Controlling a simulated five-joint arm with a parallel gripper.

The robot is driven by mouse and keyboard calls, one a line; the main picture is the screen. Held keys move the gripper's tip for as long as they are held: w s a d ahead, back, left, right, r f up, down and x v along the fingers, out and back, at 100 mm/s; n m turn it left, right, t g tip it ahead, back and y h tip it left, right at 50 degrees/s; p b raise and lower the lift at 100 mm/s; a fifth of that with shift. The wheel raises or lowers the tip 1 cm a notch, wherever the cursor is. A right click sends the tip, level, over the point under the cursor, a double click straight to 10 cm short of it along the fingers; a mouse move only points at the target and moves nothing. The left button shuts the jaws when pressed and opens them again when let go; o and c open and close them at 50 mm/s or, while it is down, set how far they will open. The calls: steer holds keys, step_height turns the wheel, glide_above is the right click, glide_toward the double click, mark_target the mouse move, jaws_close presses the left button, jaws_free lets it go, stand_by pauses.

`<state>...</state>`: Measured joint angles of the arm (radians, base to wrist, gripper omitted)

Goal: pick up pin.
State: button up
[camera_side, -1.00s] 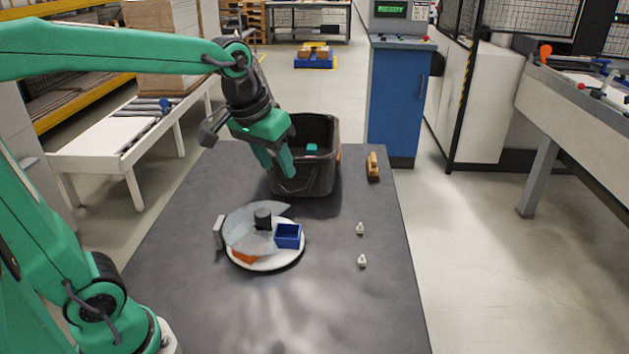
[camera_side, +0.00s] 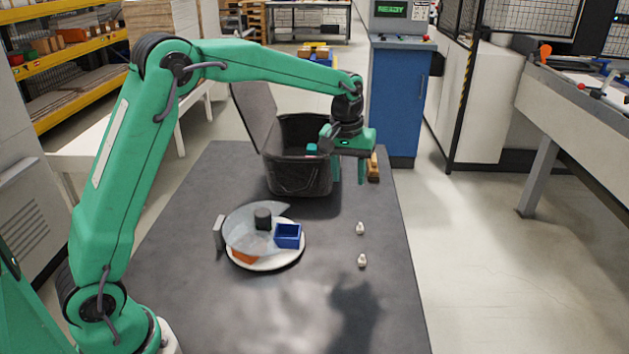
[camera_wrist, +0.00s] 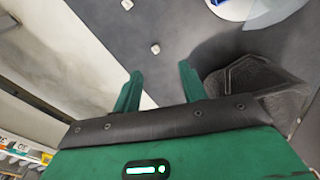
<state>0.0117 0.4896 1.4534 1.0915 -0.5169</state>
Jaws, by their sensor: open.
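Two small whitish pieces, which look like pins, stand on the dark table. The farther pin (camera_side: 360,228) and the nearer pin (camera_side: 362,261) are right of the turntable. Both also show in the wrist view, one at the top edge (camera_wrist: 127,4) and one above the fingers (camera_wrist: 155,48). My gripper (camera_side: 349,176) hangs beside the right side of the black bin, farther back than both pins and above the table. It is open and empty, fingers pointing down, and it shows in the wrist view (camera_wrist: 160,72) with clear space between the fingers.
The black bin (camera_side: 296,178) with a raised lid (camera_side: 254,115) is an obstacle left of my gripper. A wooden block (camera_side: 374,166) stands close behind it. A white turntable (camera_side: 272,262) carries a blue box (camera_side: 288,235). The front right of the table is clear.

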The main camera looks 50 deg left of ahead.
steer(key=n+g, duration=0.1)
steer(key=n, duration=0.1)
glide_above(360, 228)
steer(key=f, duration=0.9)
steer(key=shift+w+a+f, duration=0.1)
steer(key=shift+w+f, duration=0.2)
steer(key=shift+f, duration=0.1)
steer(key=shift+f, duration=0.1)
steer(key=shift+f, duration=1.25)
steer(key=shift+s+f, duration=0.1)
steer(key=shift+f, duration=2.5)
steer(key=shift+c, duration=0.2)
jaws_close()
